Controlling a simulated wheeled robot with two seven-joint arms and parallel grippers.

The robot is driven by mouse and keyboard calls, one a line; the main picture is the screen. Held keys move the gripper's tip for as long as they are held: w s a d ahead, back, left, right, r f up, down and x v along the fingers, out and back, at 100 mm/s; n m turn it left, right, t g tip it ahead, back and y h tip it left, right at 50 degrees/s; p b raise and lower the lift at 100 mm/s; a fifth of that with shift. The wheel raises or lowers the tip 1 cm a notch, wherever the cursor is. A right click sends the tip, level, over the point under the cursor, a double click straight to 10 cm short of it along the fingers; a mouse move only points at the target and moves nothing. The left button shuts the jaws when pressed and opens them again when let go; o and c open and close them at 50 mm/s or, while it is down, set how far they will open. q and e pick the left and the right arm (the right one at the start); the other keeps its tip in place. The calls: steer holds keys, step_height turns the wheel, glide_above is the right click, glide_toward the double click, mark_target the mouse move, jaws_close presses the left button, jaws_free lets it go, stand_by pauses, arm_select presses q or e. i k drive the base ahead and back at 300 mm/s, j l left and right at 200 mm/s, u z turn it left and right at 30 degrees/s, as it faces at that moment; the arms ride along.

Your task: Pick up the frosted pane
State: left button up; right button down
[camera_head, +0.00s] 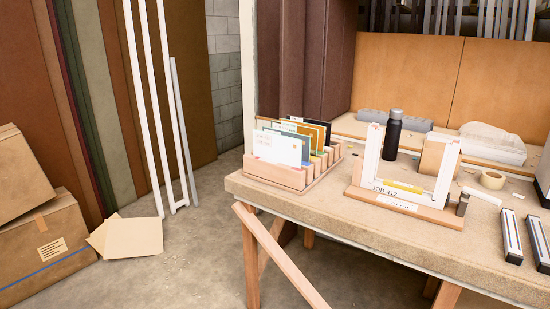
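I cannot single out a frosted pane with certainty. A slotted wooden rack (275,176) on the bench's left end holds several upright thin sheets. The front sheet (277,148) is whitish with small markings; green, orange and dark ones stand behind it. To its right is a wooden stand (425,212) labelled "JOB 412", with white uprights on its left (369,152) and right (446,172). A yellow strip (398,186) lies low between them. Whether clear or frosted material fills the gap is unclear. Neither of my grippers is in view.
Cartons (42,245) and leaning white strips (158,110) are at left. The bench's front edge (330,225) is clear.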

mark_target(284, 150)
steer(key=i+u, duration=0.15)
steer(key=u, duration=0.5)
steer(key=i+l+u, duration=0.25)
steer(key=l, duration=0.15)
steer(key=i+l+u, duration=0.25)
steer(key=l, duration=0.15)
steer(key=i+l, duration=0.2)
steer(key=l, duration=0.15)
steer(key=i+l, duration=0.15)
steer(key=l, duration=0.15)
steer(key=i+l, duration=0.2)
steer(key=l, duration=0.15)
steer(key=u, duration=0.05)
